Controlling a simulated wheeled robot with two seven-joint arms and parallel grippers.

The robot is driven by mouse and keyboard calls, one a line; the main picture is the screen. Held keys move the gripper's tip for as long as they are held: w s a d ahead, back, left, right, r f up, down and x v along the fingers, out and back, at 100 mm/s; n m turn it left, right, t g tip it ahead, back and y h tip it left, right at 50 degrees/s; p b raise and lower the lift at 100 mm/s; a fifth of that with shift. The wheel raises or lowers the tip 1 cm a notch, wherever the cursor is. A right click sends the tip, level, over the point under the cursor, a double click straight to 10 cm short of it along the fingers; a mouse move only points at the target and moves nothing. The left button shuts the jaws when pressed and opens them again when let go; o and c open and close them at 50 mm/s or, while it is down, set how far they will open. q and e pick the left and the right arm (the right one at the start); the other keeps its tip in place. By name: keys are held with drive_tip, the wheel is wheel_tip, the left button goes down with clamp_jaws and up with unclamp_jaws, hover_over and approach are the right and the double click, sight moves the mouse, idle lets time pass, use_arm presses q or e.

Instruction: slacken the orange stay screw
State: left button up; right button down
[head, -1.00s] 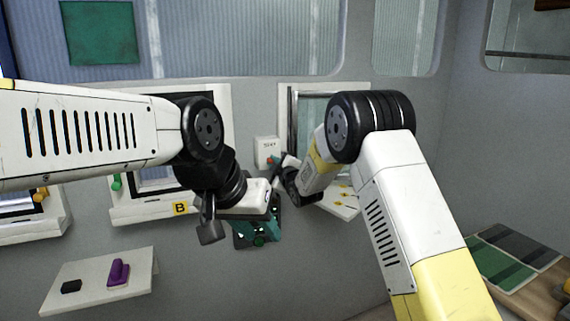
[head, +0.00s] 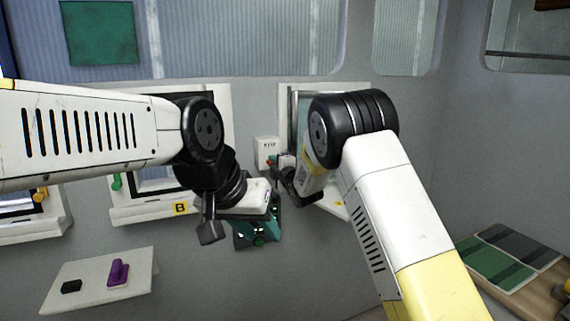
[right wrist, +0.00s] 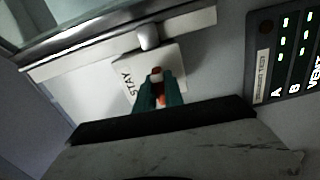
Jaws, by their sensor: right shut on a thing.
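The orange stay screw (right wrist: 160,98) is on a pale plate marked STAY (right wrist: 128,80), in the right wrist view. In the head view the same white STAY box (head: 266,148) is on the wall left of the right window frame. My right gripper's teal fingers (right wrist: 160,94) are closed around the screw, one on each side. In the head view my right gripper (head: 273,161) is small and partly hidden at the box's lower edge. My left gripper (head: 262,228) hangs below the box, with teal parts; its jaw gap cannot be made out.
A window frame (right wrist: 110,35) runs close by. A shelf (head: 98,285) at lower left holds a purple piece (head: 118,272) and a black block (head: 71,286). A yellow B tag (head: 180,209) marks the left window.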

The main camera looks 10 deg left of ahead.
drive_tip(key=shift+f, duration=0.15)
drive_tip(key=c, duration=1.4)
unclamp_jaws()
drive_tip(key=shift+c, duration=0.2)
drive_tip(key=v, duration=0.7)
drive_tip(key=shift+s+d, duration=0.25)
drive_tip(key=shift+s, duration=0.1)
